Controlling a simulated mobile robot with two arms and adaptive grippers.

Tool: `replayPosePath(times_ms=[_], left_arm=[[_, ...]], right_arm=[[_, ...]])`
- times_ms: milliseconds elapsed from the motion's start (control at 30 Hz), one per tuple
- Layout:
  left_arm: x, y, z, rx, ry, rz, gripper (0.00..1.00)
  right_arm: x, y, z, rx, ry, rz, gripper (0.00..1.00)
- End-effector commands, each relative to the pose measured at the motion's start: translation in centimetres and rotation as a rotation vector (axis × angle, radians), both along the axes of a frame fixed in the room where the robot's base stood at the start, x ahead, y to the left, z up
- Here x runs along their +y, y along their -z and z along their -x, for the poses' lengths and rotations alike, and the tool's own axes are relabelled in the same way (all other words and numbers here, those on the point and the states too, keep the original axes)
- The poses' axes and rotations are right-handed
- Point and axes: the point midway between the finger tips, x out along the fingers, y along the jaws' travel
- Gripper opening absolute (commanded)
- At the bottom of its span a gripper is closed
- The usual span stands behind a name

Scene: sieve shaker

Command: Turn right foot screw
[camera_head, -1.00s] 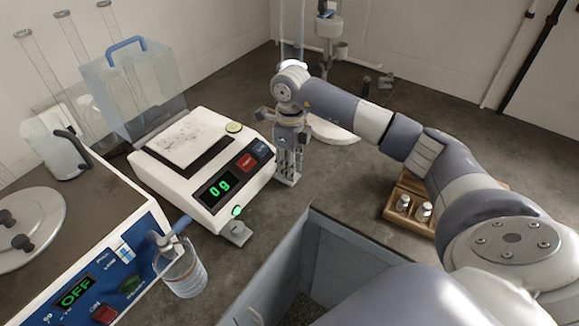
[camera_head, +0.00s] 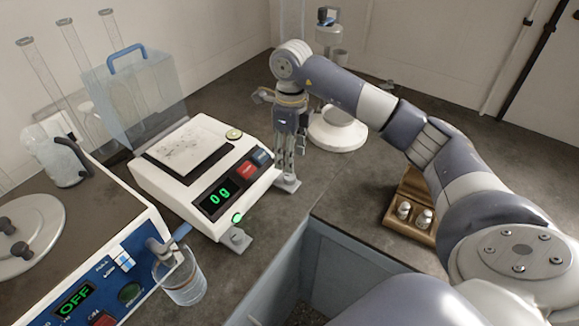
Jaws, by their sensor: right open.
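The white balance (camera_head: 176,199) stands on the dark bench and its green display reads 0 g. Its right foot screw (camera_head: 288,184), with a grey foot, shows at the right front corner. The left foot screw (camera_head: 236,239) shows at the near front corner. My right gripper (camera_head: 288,168) points down at the balance's right corner, just above the right foot screw, with its jaws open. The fingers overlap in this view, so I cannot tell whether they touch the screw. My left gripper is not in view.
A blue device (camera_head: 112,284) reading OFF and a glass beaker (camera_head: 181,277) stand at lower left. A clear box with a blue handle (camera_head: 138,95) is behind the balance. A white round base (camera_head: 338,132) stands close behind my right gripper. A wooden weight box (camera_head: 409,225) is right.

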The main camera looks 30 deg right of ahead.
Motion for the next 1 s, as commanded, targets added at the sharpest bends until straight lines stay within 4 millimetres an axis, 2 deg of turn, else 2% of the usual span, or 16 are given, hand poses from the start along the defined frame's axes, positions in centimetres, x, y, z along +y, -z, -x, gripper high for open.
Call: replayPosePath(times_ms=[100,333,1000], left_arm=[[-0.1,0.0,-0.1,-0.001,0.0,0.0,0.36],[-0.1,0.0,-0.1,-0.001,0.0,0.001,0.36],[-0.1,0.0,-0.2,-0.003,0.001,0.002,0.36]], right_arm=[[-0.1,-2.5,-0.1,-0.005,0.001,0.0,0.48],[-0.1,-4.9,-0.1,-0.001,0.001,0.001,0.48],[-0.1,-5.2,-0.1,0.001,0.0,0.001,0.48]])
